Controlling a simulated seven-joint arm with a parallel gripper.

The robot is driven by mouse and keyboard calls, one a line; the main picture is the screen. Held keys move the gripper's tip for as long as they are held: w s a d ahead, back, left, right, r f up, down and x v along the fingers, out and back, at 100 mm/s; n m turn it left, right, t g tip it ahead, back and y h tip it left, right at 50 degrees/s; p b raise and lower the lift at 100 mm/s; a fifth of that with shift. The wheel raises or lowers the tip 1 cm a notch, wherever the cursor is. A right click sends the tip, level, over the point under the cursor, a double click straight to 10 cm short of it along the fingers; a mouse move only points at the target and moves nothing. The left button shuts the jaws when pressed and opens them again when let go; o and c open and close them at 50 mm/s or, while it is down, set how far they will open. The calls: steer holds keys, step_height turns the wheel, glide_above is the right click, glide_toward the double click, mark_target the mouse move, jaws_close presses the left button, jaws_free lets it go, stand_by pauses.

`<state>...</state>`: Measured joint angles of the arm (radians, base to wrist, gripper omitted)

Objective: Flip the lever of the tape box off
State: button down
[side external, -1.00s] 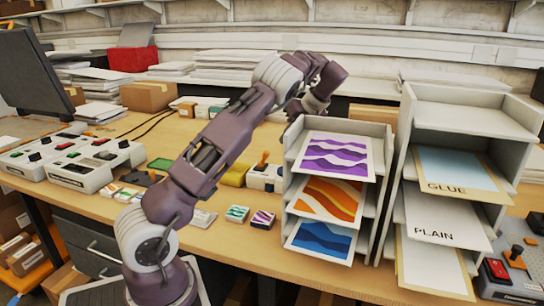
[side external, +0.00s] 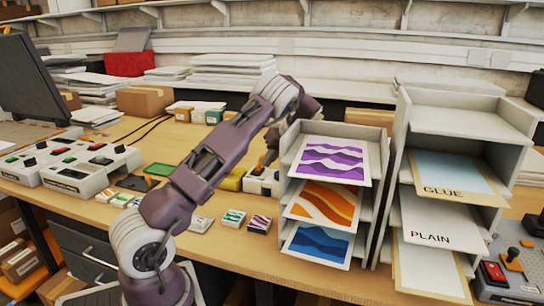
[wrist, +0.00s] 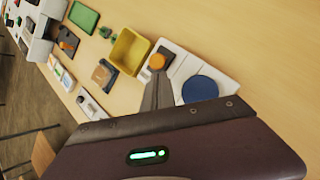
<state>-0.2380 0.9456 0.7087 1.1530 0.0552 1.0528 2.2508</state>
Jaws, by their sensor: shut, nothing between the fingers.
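The tape box appears to be the white box (wrist: 222,72) with a blue disc (wrist: 200,89) on top, just right of a yellow bin. In the side view this white box (side external: 262,187) stands left of the paper trays, partly behind my arm. Its lever has an orange knob (wrist: 157,61). My gripper (wrist: 157,80) is shut and empty, its fingertips right at the lever, just below the knob in the wrist picture. Whether they touch cannot be told. In the side view my gripper (side external: 268,161) points down over the box and largely hides the lever.
The yellow bin (wrist: 130,51) stands close beside the box. The tray rack (side external: 331,135) with patterned sheets rises close on the right in the side view. Small patterned blocks (side external: 233,218) lie in front. A switch panel (side external: 70,178) stands far left.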

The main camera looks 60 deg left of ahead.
steer(key=shift+s+a+r+t+h, duration=0.3)
steer(key=shift+t+h, duration=0.1)
steer(key=shift+h, duration=0.1)
stand_by(0.4)
steer(key=shift+s+a+r+t+h, duration=0.35)
steer(key=shift+s+a+t+h, duration=0.05)
steer(key=shift+t+h, duration=0.2)
steer(key=shift+s+a+r+t+h, duration=0.2)
steer(key=shift+s+a+t+h, duration=0.15)
steer(key=shift+t+h, duration=0.15)
steer(key=shift+s+a, duration=0.1)
steer(key=shift+a, duration=0.05)
steer(key=shift+r, duration=0.15)
steer(key=shift+r, duration=0.65)
